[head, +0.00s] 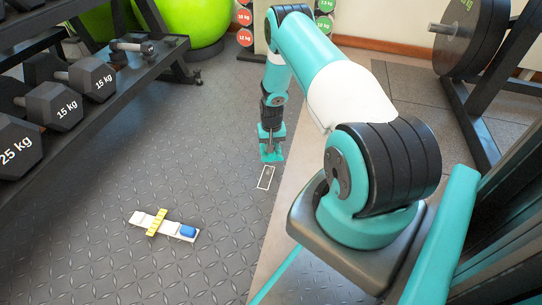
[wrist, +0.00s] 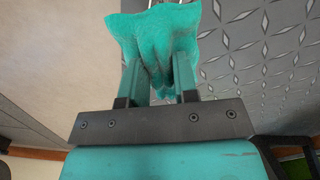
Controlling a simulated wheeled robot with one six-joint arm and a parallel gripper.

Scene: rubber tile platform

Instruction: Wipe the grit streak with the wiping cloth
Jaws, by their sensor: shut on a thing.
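The wiping cloth is teal and bunched. In the wrist view the cloth (wrist: 153,32) is pinched between the two fingers of my gripper (wrist: 160,78) and spreads out beyond their tips. In the head view my gripper (head: 271,146) points down with the cloth (head: 271,157) below it, at the far end of a white outlined rectangle (head: 261,188) on the floor. I cannot tell whether the cloth touches the floor. The grit streak is not clear; the inside of the outline looks dark, and its far end is close to the cloth.
A narrow pale strip (head: 181,229) lies on the patterned floor at lower left, with a yellow piece (head: 157,222) across it and a blue block (head: 188,231) at its right end. A dumbbell rack (head: 110,95) stands at left. Weight plates (head: 468,38) are at upper right.

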